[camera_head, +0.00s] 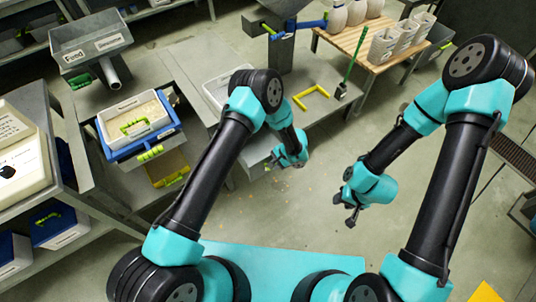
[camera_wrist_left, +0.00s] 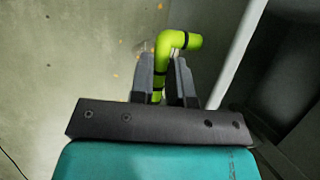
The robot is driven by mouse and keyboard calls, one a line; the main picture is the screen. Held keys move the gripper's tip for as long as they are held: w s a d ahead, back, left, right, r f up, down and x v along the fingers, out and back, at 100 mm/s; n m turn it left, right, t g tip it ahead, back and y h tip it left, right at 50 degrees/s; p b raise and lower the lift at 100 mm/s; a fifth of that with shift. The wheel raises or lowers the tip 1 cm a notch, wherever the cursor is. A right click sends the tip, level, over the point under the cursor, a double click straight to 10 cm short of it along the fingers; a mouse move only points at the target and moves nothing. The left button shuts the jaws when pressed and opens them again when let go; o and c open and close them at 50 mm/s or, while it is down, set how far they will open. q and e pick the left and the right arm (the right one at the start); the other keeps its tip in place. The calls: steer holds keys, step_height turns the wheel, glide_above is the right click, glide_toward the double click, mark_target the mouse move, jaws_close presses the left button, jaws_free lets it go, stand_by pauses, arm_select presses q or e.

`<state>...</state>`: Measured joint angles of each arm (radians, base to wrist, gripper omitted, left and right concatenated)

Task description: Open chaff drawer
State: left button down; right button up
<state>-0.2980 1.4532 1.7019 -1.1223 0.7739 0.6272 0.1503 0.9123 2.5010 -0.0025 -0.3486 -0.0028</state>
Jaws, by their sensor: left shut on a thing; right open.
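A yellow-green handle with black bands (camera_wrist_left: 163,65) stands between the fingers of my left gripper (camera_wrist_left: 164,85) in the left wrist view. The fingers are shut on it. In the head view my left gripper (camera_head: 277,162) is at the front of the grey bench, low down by a grey drawer front (camera_head: 254,177). The handle is mostly hidden there by the gripper. The drawer's label cannot be read, and I cannot tell how far it is out. My right gripper (camera_head: 351,214) is open and empty over the floor, right of the left one.
A grey hopper (camera_head: 92,50) and a white tray on a blue drawer (camera_head: 150,147) are at the left. A wooden table (camera_head: 373,62) holds white containers.

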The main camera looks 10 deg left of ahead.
arm_select(q)
steer(key=shift+s+d, duration=0.45)
steer(key=shift+s, duration=0.05)
steer(key=c, duration=1.1)
jaws_free()
steer(key=shift+r, duration=0.1)
steer(key=v, duration=1.7)
